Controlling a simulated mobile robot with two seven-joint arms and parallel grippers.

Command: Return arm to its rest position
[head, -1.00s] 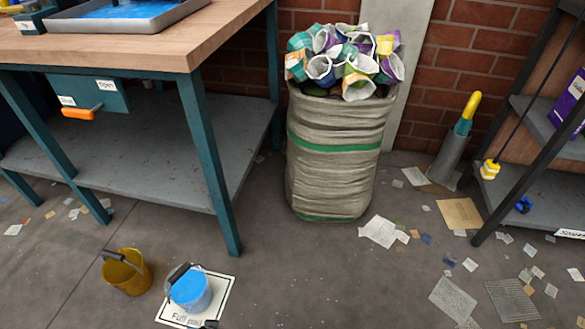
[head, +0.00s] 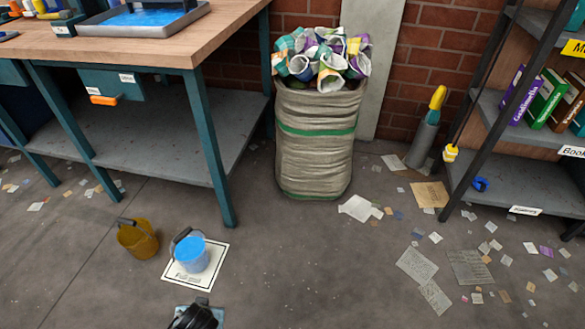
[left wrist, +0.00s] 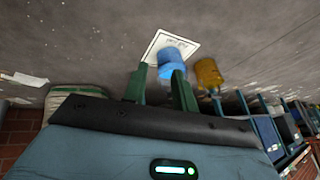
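A blue bucket (head: 191,254) stands upright on a white sheet (head: 211,274) on the floor, its handle raised to one side. It also shows in the left wrist view (left wrist: 171,64), beyond my fingers. My left gripper (left wrist: 160,72) has its two green fingers apart with nothing between them, and the bucket lies farther off. A dark part of my arm shows at the bottom edge of the head view, just below the sheet; its fingers cannot be made out there. My right gripper is not in view.
A yellow bucket (head: 138,238) stands left of the blue one. A workbench (head: 150,50) is at upper left, a full sack (head: 315,160) at the back wall, and a shelf rack (head: 520,185) at right. Paper scraps litter the floor. The middle floor is mostly clear.

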